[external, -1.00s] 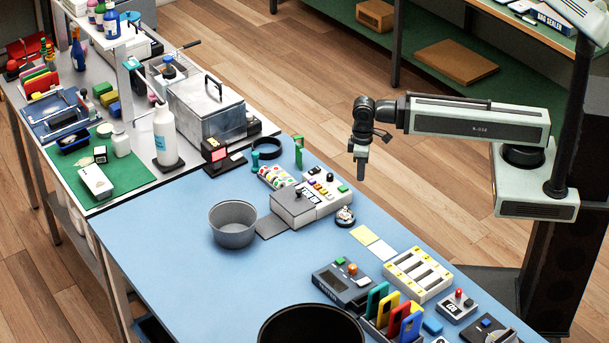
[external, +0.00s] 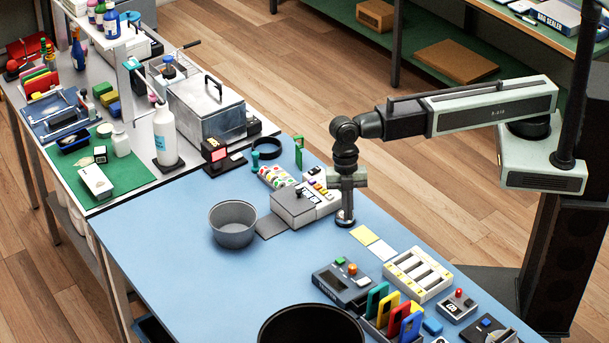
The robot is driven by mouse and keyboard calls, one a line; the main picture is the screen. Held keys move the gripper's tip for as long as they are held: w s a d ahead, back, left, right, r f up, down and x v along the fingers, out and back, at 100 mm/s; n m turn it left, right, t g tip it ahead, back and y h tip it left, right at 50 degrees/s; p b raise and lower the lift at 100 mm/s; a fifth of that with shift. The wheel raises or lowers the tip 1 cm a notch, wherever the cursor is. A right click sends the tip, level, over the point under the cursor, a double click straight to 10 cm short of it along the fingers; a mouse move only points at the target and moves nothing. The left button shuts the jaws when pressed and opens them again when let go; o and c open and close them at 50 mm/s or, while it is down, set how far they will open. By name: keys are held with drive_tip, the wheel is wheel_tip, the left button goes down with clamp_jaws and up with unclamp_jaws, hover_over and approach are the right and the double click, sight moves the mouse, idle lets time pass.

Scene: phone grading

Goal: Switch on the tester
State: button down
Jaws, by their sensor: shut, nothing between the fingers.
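Several devices with buttons lie on the blue table; no readable label shows me which one is the tester. A white and grey unit (external: 294,206) with a grey lid and a row of buttons stands at the table's middle. A dark grey box (external: 343,287) with a green and an orange button lies toward the front. A small box (external: 458,307) with a red knob lies at the front right. My gripper (external: 345,216) is shut, points down and is just right of the white unit. It covers most of a small round item; whether it touches that item I cannot tell.
A grey metal bowl (external: 232,224) stands left of the white unit, and a black bowl (external: 311,327) at the front. A rack of coloured cards (external: 395,313) and a white slotted tray (external: 418,274) stand at the right front. Yellow and white notes (external: 365,236) lie flat.

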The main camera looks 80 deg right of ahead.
drive_tip(key=s+a+r+n+p, duration=0.1)
drive_tip(key=s+a+r+n, duration=0.1)
drive_tip(key=a, duration=0.3)
drive_tip(key=s+a+r+n+g+p, duration=0.1)
drive_tip(key=s+a+r+n, duration=0.1)
drive_tip(key=a+n, duration=0.3)
drive_tip(key=shift+a+y, duration=0.3)
drive_tip(key=shift+a, duration=0.45)
drive_tip(key=shift+f, duration=0.1)
drive_tip(key=b, duration=1.3)
approach(361, 283)
drive_tip(key=x, duration=0.6)
drive_tip(key=shift+s+f, duration=0.15)
drive_tip(key=shift+f+b, duration=0.1)
drive_tip(key=shift+b, duration=0.2)
